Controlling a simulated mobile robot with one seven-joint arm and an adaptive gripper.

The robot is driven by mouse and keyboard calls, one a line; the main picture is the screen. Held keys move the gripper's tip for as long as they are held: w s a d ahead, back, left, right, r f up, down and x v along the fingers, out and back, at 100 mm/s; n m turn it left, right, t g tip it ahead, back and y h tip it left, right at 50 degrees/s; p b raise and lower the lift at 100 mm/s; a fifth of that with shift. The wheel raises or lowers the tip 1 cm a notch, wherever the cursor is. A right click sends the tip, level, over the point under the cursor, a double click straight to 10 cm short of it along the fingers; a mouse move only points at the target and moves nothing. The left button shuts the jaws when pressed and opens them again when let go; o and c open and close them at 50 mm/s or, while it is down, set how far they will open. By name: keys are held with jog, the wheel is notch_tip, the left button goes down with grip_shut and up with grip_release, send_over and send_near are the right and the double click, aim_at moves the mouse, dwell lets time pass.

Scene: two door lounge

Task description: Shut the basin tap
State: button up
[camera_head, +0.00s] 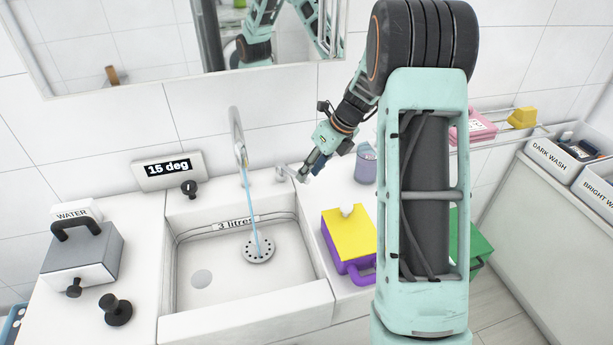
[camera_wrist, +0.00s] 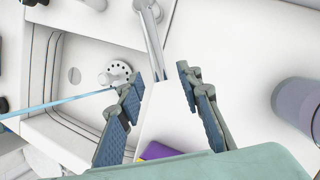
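The basin tap (camera_head: 238,142) stands behind the basin (camera_head: 250,325). A thin blue stream of water (camera_head: 254,212) runs from its spout to the round drain (camera_head: 258,249). The stream also crosses the left of the wrist view (camera_wrist: 55,105). A grey tap lever (camera_head: 287,171) sticks out right of the spout. My gripper (camera_head: 303,174) is beside the lever's end. In the wrist view, my gripper (camera_wrist: 158,78) is open, and the lever (camera_wrist: 153,38) reaches down toward the gap between the fingertips. I see no finger closed on it.
A yellow and purple container (camera_head: 349,235) stands right of the basin, with a translucent cup (camera_head: 366,164) behind it. A "15 deg" display (camera_head: 168,170) and a grey WATER box (camera_head: 82,255) are on the left. A mirror (camera_head: 120,40) hangs above.

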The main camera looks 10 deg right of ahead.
jog(key=shift+x, duration=1.35)
jog(key=shift+c, duration=0.6)
grip_shut()
jog(key=shift+r, duration=0.1)
